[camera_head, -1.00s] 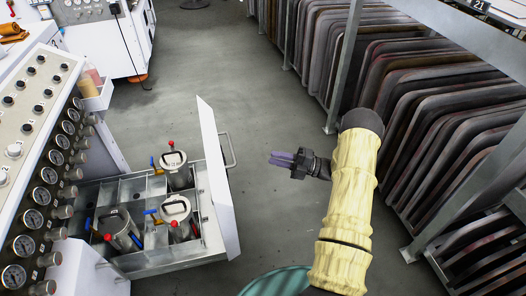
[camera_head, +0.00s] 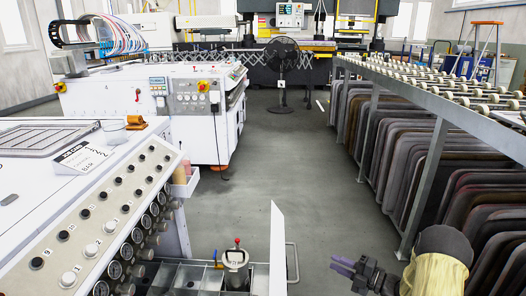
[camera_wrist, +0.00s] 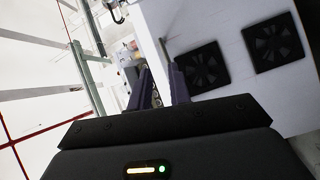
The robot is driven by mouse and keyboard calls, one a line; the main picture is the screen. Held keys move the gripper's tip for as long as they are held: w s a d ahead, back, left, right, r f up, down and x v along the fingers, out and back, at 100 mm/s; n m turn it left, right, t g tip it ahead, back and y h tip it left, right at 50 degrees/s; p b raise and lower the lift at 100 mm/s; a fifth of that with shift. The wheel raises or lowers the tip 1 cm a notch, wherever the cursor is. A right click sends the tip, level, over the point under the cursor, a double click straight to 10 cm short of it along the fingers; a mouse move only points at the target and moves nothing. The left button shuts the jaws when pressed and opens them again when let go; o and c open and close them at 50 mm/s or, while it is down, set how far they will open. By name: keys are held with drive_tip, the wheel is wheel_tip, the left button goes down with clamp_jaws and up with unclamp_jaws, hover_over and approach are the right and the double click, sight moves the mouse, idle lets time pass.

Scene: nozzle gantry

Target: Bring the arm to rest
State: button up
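My gripper (camera_head: 341,266) is at the bottom right of the head view, in the aisle to the right of the open drawer. Its two purple fingers show a gap with nothing between them. The wrist view also shows the fingers (camera_wrist: 159,72) apart and empty.
An open drawer (camera_head: 186,275) with a metal canister (camera_head: 235,262) juts from the gauge console (camera_head: 105,215). A rack of dark screens (camera_head: 470,190) lines the right. The aisle floor (camera_head: 245,185) is clear towards a black fan (camera_head: 282,55). The wrist view shows two dark vent grilles (camera_wrist: 203,67).

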drive_tip(key=a+r+m+h+p, duration=0.3)
drive_tip(key=r+m+h+p, duration=0.2)
drive_tip(key=r+m+h, duration=0.8)
drive_tip(key=s+a+r+m+g+p, duration=0.2)
drive_tip(key=s+a+m+g, duration=0.15)
drive_tip(key=s, duration=0.45)
drive_tip(key=s+a+r+m+g+h+p, duration=0.1)
drive_tip(key=s+a+r+m+g, duration=0.15)
drive_tip(key=s+m, duration=0.45)
drive_tip(key=s+a+r+m+g+p, duration=0.2)
drive_tip(key=s+r+m, duration=0.1)
drive_tip(key=s, duration=0.7)
wheel_tip(320, 180, up, 37)
drive_tip(key=p, duration=3.7)
drive_tip(key=shift+d+r, duration=0.15)
drive_tip(key=shift+d, duration=0.05)
drive_tip(key=shift+s+a, duration=0.1)
drive_tip(key=shift+s, duration=0.15)
